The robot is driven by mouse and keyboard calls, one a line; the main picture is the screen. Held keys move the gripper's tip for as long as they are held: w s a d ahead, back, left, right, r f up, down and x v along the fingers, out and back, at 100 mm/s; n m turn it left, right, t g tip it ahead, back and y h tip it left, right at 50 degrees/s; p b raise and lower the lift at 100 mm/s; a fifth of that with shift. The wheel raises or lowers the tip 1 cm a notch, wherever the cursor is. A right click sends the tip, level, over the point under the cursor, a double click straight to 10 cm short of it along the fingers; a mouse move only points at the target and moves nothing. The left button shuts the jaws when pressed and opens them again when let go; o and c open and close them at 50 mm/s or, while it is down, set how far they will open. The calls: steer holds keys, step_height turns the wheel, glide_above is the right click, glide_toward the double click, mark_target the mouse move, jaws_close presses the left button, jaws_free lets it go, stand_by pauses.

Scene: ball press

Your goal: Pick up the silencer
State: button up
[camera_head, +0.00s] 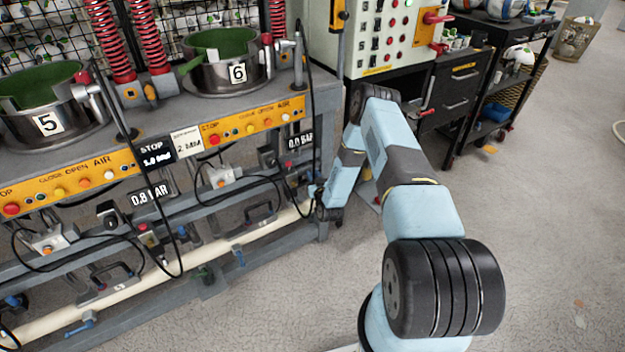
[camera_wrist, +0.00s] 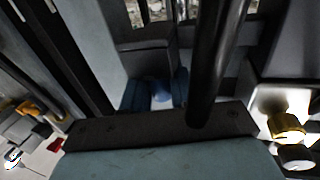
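In the wrist view my gripper (camera_wrist: 160,88) shows as two dark blue fingers with a gap between them. In the head view my arm reaches down beside the right end of the press bench, and my gripper is too small and hidden there to make out. No part is clearly recognisable as the silencer in either view.
The press bench (camera_head: 318,95) carries pots 5 (camera_head: 48,124) and 6 (camera_head: 238,73), with hoses and a pale pipe (camera_head: 220,246) below. A dark pole (camera_wrist: 222,62) stands close in the wrist view, with brass-coloured fittings (camera_wrist: 287,127) at right. Free floor lies right.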

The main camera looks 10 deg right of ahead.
jaws_close()
